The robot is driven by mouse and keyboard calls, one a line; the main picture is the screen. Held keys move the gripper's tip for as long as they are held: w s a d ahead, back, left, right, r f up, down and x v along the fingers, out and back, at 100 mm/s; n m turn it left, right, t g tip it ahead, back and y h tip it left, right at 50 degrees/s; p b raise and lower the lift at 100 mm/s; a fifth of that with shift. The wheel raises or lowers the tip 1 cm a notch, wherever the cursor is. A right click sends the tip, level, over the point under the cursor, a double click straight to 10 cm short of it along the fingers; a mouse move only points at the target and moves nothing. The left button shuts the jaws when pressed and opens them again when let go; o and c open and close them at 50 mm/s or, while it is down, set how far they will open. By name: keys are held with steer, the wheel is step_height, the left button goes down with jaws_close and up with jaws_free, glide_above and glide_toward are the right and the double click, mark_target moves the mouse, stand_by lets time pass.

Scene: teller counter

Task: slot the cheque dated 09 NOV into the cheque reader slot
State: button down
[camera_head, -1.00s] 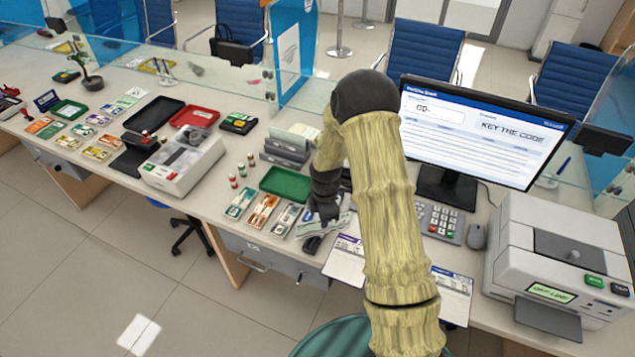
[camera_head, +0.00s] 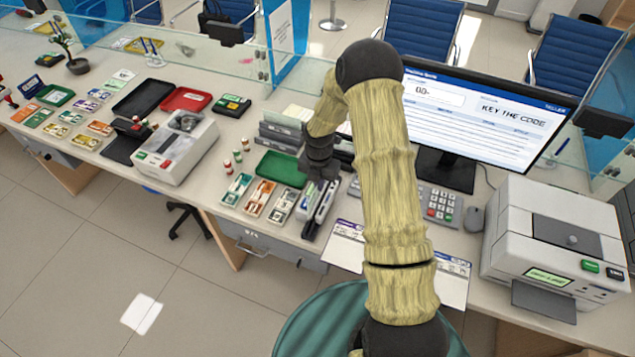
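My gripper (camera_head: 319,172) is low over the counter, left of the monitor, and appears dark and partly hidden by my own arm. Its fingers are too small to tell open from shut, and I cannot tell whether it holds a paper. A long narrow dark and grey device (camera_head: 318,208), possibly the cheque reader, lies just below and in front of it. Its slot is not clear to me. Pale slips stand in a stepped grey rack (camera_head: 283,135) behind the gripper. No date is readable, so I cannot pick out the 09 NOV cheque.
The monitor (camera_head: 482,118) reads "KEY THE CODE". A keypad (camera_head: 440,204), mouse (camera_head: 474,217) and large grey machine (camera_head: 550,245) stand right. A green tray (camera_head: 280,169), banknote stacks and small stamps lie left of the gripper. Printed sheets (camera_head: 345,247) lie at the front edge.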

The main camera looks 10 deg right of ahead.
steer(key=shift+w+a+f+b, duration=0.1)
steer(key=shift+a+f+b, duration=0.05)
steer(key=shift+f+b, duration=3.75)
steer(key=shift+f+p, duration=0.75)
steer(key=shift+p, duration=0.05)
steer(key=c, duration=1.6)
jaws_free()
step_height(320, 180, up, 7)
steer(key=p, duration=0.5)
